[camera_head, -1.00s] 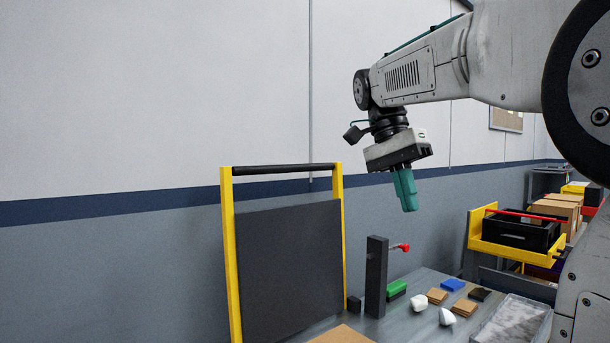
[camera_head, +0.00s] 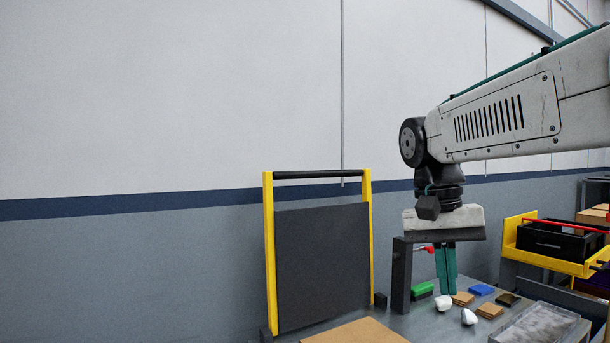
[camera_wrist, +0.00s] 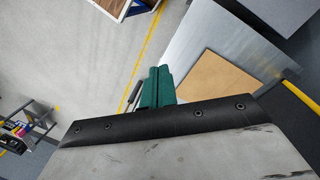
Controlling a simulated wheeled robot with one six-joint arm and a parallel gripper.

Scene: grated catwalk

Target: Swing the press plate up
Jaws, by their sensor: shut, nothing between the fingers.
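The press plate (camera_head: 322,262) is a dark flat panel standing upright between two yellow side bars, with a black crossbar (camera_head: 320,174) at the top. Its lower edge is at the grey table. My gripper (camera_head: 447,290) has teal fingers pointing down, shut and empty. It is to the right of the plate and apart from it, over the table by a dark upright post (camera_head: 401,275). A red-tipped lever (camera_head: 424,249) on the post is partly hidden by the fingers. In the wrist view the shut fingers (camera_wrist: 157,86) show with nothing between them.
A tan board (camera_head: 356,333) lies on the table before the plate; it also shows in the wrist view (camera_wrist: 215,80). Green (camera_head: 423,289) and blue (camera_head: 481,290) blocks, white lumps and a clear tray (camera_head: 540,325) lie at right. A yellow cart with a black crate (camera_head: 553,240) stands beyond.

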